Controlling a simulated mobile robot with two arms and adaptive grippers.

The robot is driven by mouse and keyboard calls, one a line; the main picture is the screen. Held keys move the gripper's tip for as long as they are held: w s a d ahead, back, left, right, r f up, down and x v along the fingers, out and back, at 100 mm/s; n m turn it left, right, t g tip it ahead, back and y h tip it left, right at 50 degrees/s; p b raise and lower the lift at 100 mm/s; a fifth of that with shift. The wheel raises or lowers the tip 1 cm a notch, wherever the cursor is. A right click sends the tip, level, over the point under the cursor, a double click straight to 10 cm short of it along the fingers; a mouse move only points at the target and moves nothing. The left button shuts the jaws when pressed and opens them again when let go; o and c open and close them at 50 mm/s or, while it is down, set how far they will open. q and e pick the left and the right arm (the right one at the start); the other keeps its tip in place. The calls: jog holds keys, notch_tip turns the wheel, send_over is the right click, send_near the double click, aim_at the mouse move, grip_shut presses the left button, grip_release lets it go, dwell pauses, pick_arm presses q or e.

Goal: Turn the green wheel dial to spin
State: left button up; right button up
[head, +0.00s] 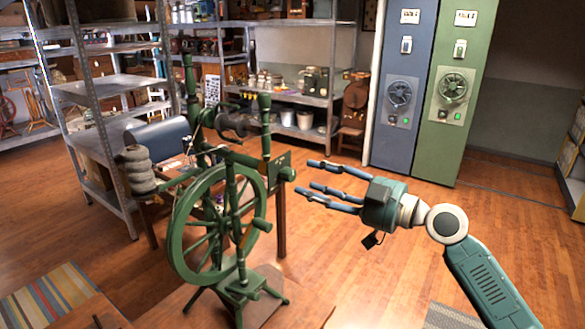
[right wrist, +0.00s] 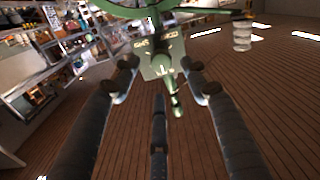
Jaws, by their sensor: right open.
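In the right wrist view, the gripper's fingers (right wrist: 160,78) spread around the knob's direction. My left gripper is not in view.
Blue (head: 397,140) and green (head: 446,140) cabinets with fan-like round grilles stand at the back. Metal shelves with pots and boxes (head: 290,98) line the back and left. A striped rug (head: 50,300) lies at lower left.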

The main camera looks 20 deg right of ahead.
aim_at(293, 175)
jog(key=p+x, duration=0.1)
jog(key=x, duration=0.2)
jog(key=p+x, duration=0.1)
jog(key=x, duration=0.1)
jog(key=shift+w+a+r, duration=0.2)
jog(key=shift+a, duration=0.15)
jog(key=shift+w+a+f+p, duration=0.2)
jog(key=shift+w+a+p, duration=0.1)
jog(key=shift+w, duration=0.1)
jog(key=shift+d, duration=0.1)
grip_shut()
